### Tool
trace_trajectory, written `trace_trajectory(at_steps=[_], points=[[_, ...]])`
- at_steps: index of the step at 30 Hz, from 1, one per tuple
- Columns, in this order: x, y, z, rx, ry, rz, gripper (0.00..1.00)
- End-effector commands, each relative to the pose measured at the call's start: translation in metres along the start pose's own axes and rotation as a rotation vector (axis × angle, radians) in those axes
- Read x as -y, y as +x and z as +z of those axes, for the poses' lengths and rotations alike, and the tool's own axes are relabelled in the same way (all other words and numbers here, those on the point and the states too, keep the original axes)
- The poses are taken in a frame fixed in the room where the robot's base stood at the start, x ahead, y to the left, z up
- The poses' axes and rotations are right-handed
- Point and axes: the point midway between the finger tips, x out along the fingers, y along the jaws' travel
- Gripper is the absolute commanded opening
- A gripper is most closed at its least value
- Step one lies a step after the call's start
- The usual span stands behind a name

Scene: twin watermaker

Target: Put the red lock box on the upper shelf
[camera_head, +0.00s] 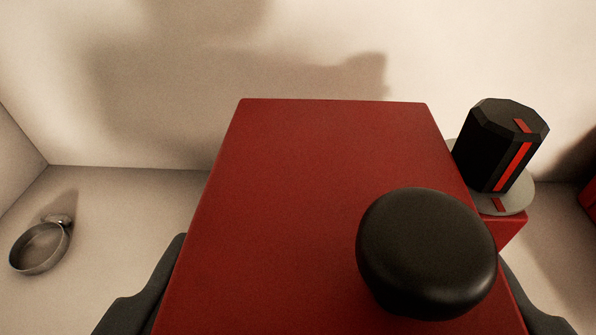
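The red lock box (290,190) fills the middle of the view, its broad red face towards the camera. A round black knob (427,250) stands out from its lower right part. The dark fingers of my gripper (342,248) lie along the left and right sides of the box, close against it. The gripper looks shut on the box. The fingertips are partly hidden by the box, and its underside is out of view. The upper shelf cannot be told for certain; a pale surface (120,215) lies beyond the box.
A metal ring clamp (40,248) lies on the pale surface at left. At right, a black faceted knob with a red stripe (500,145) sits on a grey disc over a red base. Another red thing shows at the right edge. A pale wall (450,50) stands behind, with shadows on it.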

Motion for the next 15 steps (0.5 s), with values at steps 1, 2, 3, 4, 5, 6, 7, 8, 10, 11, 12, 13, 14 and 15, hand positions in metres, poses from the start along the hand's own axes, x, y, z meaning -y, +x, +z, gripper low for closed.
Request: trace_trajectory(at_steps=[1, 2, 3, 4, 5, 6, 7, 8, 10, 11, 12, 13, 14, 15], points=[[0.0, 0.008, -0.003, -0.001, -0.001, 0.002, 0.25], [0.001, 0.012, -0.004, -0.001, -0.001, 0.003, 0.25], [0.002, 0.018, -0.005, -0.001, -0.001, 0.003, 0.25], [0.003, 0.022, -0.006, -0.001, 0.0, 0.003, 0.25], [0.003, 0.026, -0.006, -0.001, 0.001, 0.003, 0.25], [0.004, 0.03, -0.008, -0.001, 0.001, 0.003, 0.25], [0.004, 0.033, -0.009, -0.002, 0.001, 0.004, 0.25], [0.004, 0.035, -0.009, -0.002, 0.0, 0.004, 0.25], [0.005, 0.039, -0.01, -0.002, 0.001, 0.004, 0.25], [0.005, 0.04, -0.011, -0.002, 0.001, 0.004, 0.25], [0.005, 0.041, -0.011, -0.002, 0.001, 0.003, 0.25], [0.006, 0.042, -0.011, -0.002, 0.001, 0.003, 0.25], [0.006, 0.043, -0.011, -0.001, 0.001, 0.003, 0.25], [0.006, 0.045, -0.011, -0.001, 0.001, 0.003, 0.25]])
